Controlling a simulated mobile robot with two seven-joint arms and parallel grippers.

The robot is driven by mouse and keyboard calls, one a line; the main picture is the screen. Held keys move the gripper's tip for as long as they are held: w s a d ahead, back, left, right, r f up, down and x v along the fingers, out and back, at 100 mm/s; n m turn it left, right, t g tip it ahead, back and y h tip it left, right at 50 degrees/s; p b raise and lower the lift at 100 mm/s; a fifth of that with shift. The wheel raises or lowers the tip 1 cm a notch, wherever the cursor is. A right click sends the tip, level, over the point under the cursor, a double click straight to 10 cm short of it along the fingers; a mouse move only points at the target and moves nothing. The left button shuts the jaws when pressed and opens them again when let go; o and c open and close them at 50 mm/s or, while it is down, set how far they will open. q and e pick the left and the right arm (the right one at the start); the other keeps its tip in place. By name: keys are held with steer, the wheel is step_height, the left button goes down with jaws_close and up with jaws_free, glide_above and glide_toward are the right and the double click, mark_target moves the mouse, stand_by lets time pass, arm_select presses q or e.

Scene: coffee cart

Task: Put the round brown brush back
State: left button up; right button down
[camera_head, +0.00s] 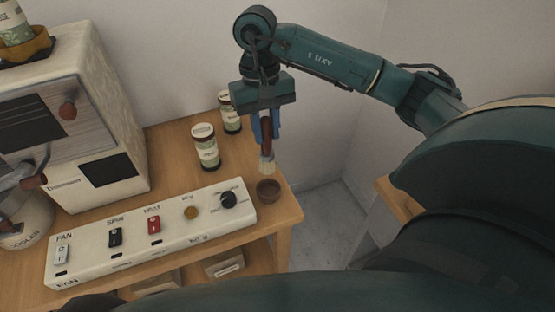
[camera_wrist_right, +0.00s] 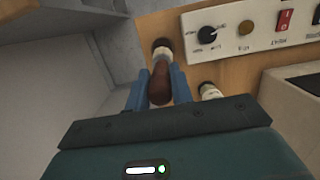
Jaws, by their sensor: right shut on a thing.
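My right gripper (camera_head: 265,128) is shut on the round brown brush (camera_head: 266,150), which hangs upright with its pale bristles downward. The brush also shows between the blue fingers of the right gripper (camera_wrist_right: 158,88) in the right wrist view (camera_wrist_right: 160,80). A small round brown cup (camera_head: 268,190) stands on the wooden cart top below the bristles, near the right corner. In the head view the bristle tips are just above the cup's far rim; I cannot tell whether they touch it. My left gripper is not in view.
A white control panel (camera_head: 150,235) with switches and a knob lies left of the cup. Two labelled cans (camera_head: 206,148) (camera_head: 231,112) stand behind on the wooden top (camera_head: 180,185). A white coffee machine (camera_head: 80,120) stands at the left. The cart's right edge is close to the cup.

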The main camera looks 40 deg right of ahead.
mark_target(268, 161)
steer(key=shift+f, duration=0.45)
step_height(268, 161, down, 9)
steer(key=shift+r+p, duration=0.1)
steer(key=shift+p, duration=0.3)
steer(key=shift+f, duration=0.3)
steer(key=c, duration=1.2)
jaws_free()
steer(key=shift+c, duration=0.2)
steer(key=shift+r, duration=0.3)
steer(key=r, duration=0.3)
steer(key=w+r, duration=0.1)
steer(key=r, duration=0.6)
steer(key=shift+w+d+r+b, duration=0.2)
steer(key=shift+w+b, duration=0.15)
steer(key=shift+r, duration=0.6)
